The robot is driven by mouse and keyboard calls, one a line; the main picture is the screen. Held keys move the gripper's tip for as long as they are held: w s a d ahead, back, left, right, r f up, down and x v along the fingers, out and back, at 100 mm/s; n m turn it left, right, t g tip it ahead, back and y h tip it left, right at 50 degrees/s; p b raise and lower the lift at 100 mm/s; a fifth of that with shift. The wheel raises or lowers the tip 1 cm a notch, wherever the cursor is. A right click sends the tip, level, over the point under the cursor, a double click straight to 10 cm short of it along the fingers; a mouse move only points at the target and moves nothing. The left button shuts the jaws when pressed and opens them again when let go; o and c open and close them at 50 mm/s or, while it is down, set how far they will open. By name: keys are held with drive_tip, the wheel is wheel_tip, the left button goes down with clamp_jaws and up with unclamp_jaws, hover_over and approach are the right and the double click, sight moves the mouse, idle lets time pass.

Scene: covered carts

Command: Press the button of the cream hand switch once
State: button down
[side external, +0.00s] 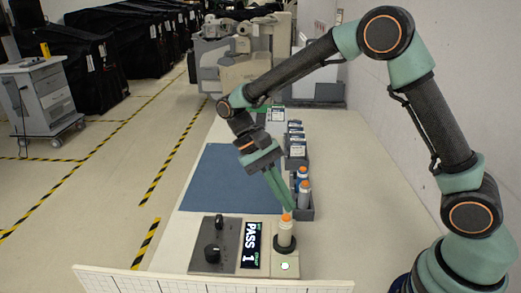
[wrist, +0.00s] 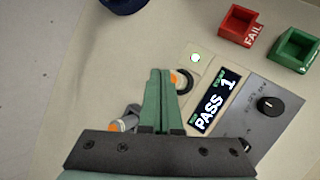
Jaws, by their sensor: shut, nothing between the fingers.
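The cream hand switch (side external: 285,236) stands upright in a dark ring on the cream panel, its orange button (side external: 287,217) on top. In the wrist view, the orange button (wrist: 173,77) shows beside my fingertips, and much of the switch is hidden behind them. My gripper (side external: 288,208) is shut and empty, pointing down with its tips right at the button; I cannot tell whether they touch it. It also shows in the wrist view (wrist: 160,72). The display (side external: 252,245) reads "PASS 1". A small lamp (side external: 285,266) on the panel glows whitish green.
Grey hand switches with orange tops (side external: 304,188) stand in a dark holder just behind. A grey panel with black knobs (side external: 212,252) lies left of the display. A blue mat (side external: 225,180) lies behind it. Red (wrist: 240,25) and green (wrist: 295,48) trays show in the wrist view.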

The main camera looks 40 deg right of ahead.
sight(287, 215)
drive_tip(key=shift+r, duration=2.55)
drive_tip(key=s+d+r+n+t+y, duration=0.1)
drive_tip(key=s+d+r+n+t, duration=0.1)
drive_tip(key=t, duration=0.4)
drive_tip(key=s+d+r+n+t, duration=0.1)
drive_tip(key=d+r+n+t, duration=0.2)
drive_tip(key=d+r+t, duration=0.1)
drive_tip(key=d+t, duration=0.1)
drive_tip(key=t, duration=0.1)
drive_tip(key=shift+s+d+t+y, duration=0.35)
drive_tip(key=shift+d+t+y, duration=0.05)
